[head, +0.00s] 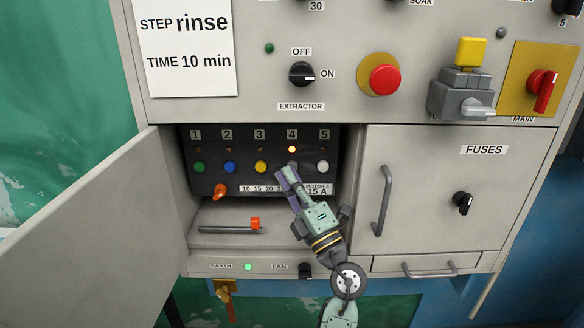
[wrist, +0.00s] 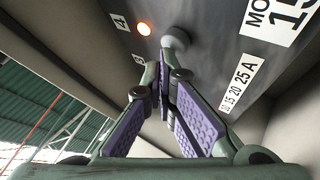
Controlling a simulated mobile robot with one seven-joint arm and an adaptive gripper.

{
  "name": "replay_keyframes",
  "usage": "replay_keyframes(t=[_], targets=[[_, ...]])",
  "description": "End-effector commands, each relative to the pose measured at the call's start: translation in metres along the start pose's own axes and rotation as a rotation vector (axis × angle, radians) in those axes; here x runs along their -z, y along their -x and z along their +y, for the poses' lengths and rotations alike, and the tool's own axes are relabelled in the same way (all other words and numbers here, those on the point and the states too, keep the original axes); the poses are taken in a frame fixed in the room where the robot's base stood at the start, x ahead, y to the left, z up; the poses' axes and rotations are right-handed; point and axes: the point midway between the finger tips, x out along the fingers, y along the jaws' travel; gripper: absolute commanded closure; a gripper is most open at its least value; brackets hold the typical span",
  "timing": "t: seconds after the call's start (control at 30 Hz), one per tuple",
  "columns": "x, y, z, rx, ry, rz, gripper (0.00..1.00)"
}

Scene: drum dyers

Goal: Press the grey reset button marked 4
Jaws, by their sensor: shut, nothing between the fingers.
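The grey button marked 4 (wrist: 178,39) shows in the wrist view as a round grey cap on the dark panel. Its label 4 (head: 292,134) and a lit orange lamp (head: 292,149) are above it in the head view, where my fingers largely cover the button. My gripper (head: 286,171) is shut and empty, with its purple-padded fingers pointing at the panel. In the wrist view the fingertips (wrist: 158,68) are close to the button, towards the number 3 side. I cannot tell whether they touch it.
The yellow button 3 (head: 261,167) and white button 5 (head: 323,167) flank it. An orange knob (head: 219,190) is below left. An open door (head: 85,235) stands left of the recess, and the fuse door handle (head: 383,200) juts out at right.

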Motion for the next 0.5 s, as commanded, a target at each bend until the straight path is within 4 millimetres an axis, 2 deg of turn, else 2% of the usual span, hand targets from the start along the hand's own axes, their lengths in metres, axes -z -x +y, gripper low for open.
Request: replay_keyframes(t=[0.5], targets=[[-0.004,-0.0043,-0.0033,0.001,0.0,-0.002,1.0]])
